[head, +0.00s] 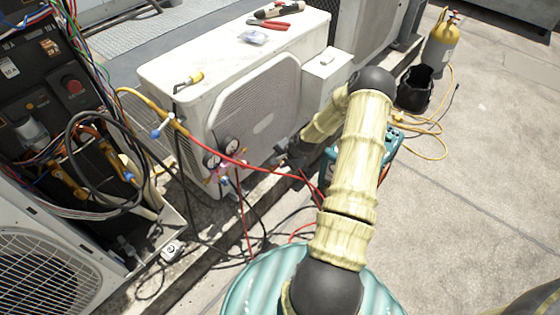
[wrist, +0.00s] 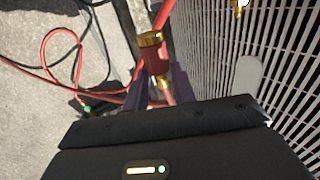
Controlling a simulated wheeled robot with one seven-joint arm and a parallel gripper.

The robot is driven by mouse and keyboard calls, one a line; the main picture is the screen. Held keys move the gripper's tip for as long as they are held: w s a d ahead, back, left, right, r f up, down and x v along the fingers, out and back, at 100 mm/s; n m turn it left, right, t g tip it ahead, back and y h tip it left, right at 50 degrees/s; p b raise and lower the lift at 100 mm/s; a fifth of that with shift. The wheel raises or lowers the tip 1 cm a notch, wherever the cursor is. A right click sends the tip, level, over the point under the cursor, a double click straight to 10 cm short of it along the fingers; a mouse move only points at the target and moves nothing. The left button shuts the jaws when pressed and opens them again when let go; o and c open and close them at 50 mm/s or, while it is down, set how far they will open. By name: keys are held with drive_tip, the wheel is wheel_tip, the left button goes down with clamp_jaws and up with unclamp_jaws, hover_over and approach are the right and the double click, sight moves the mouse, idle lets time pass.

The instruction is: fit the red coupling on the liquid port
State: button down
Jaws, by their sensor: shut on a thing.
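The red coupling (wrist: 152,62), with a brass collar on top and a brass end below, is in the wrist view. My gripper (wrist: 158,82) is shut on it, its dark fingers on either side. The coupling stands close to the slatted grille, apart from it. In the head view my gripper (head: 285,156) is small and dark, in front of the white condenser's lower side; the coupling cannot be made out there. I cannot identify the liquid port for certain. A brass fitting (wrist: 239,6) shows at the top edge of the wrist view, cut off and apart from the coupling.
The white condenser (head: 165,76) carries red-handled pliers (head: 268,25) on top. A gauge manifold (head: 222,165) hangs at its left front corner.

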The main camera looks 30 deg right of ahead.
drive_tip(key=w+a+r+n+g+y, duration=0.1)
drive_tip(key=a+r+n+g, duration=0.1)
drive_tip(key=a+n, duration=0.2)
drive_tip(key=w+a+r+n+g+y, duration=0.1)
drive_tip(key=a+r+n+g, duration=0.1)
drive_tip(key=a+n, duration=0.3)
drive_tip(key=w+a+r+n+g+y, duration=0.1)
drive_tip(key=a+n, duration=0.4)
drive_tip(key=a, duration=0.6)
drive_tip(key=shift+a+r+g+y, duration=0.15)
drive_tip(key=shift+r+g+y, duration=0.25)
drive_tip(key=shift+r+y, duration=0.1)
drive_tip(key=shift+s+d, duration=0.15)
drive_tip(key=shift+d, duration=0.05)
drive_tip(key=shift+d+f, duration=0.1)
drive_tip(key=shift+d, duration=0.05)
